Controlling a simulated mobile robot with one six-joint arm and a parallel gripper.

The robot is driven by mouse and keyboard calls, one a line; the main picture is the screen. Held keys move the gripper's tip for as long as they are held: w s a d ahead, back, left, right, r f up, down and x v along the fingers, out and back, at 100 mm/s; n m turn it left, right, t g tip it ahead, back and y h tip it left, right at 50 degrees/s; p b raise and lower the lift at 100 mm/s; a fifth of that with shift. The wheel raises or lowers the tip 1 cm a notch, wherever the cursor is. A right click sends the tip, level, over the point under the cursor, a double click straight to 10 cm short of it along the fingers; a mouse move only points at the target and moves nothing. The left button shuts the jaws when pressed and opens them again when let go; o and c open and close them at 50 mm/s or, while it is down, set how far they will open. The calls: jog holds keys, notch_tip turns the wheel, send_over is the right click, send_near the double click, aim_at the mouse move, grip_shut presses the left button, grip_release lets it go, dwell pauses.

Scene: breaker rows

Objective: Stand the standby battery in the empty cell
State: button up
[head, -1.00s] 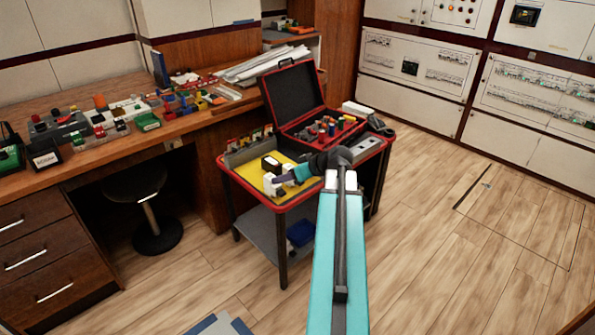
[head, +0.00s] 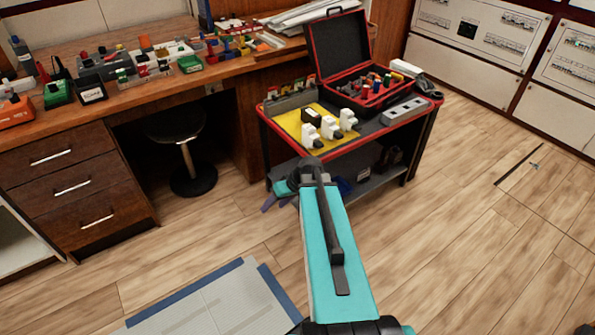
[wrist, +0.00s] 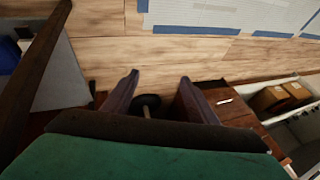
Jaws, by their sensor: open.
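A small black block (head: 311,116) sits on the yellow mat (head: 290,122) of the red-edged cart, behind several white blocks with dark lower ends (head: 329,127). I cannot tell for sure whether it is the standby battery. I cannot make out the empty cell either. My gripper (head: 273,200) hangs low in front of the cart's left front side, below its top and partly hidden behind my arm. In the wrist view my gripper (wrist: 157,88) has its two fingers apart, with nothing between them but the floor and a dark stool base beyond.
The cart also carries an open red-and-black case (head: 342,52) and a grey strip (head: 403,110). A wooden bench (head: 40,137) with crowded parts stands left, a stool (head: 190,160) under it. Sheets (head: 215,305) lie on the floor in front.

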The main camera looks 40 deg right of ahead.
jog(key=s+a+f+g+b, duration=0.25)
jog(key=s+a+f, duration=0.35)
jog(key=a+f, duration=0.35)
jog(key=s+a+f+g+b, duration=0.1)
jog(key=s+a+f+g, duration=0.2)
jog(key=s+a+f, duration=0.5)
jog(key=s+a+f+g+h+b, duration=0.1)
jog(key=s+a+f+g, duration=0.1)
jog(key=s+f, duration=0.5)
jog(key=s+a+f+n+g+h+b, duration=0.1)
jog(key=s+a+f+g+h, duration=0.1)
jog(key=s+a+f, duration=0.2)
jog(key=s+f, duration=0.2)
jog(key=s, duration=0.1)
jog(key=shift+s+a+f+h+b, duration=0.25)
jog(key=shift+f+h+b, duration=0.05)
jog(key=shift+f+b, duration=0.05)
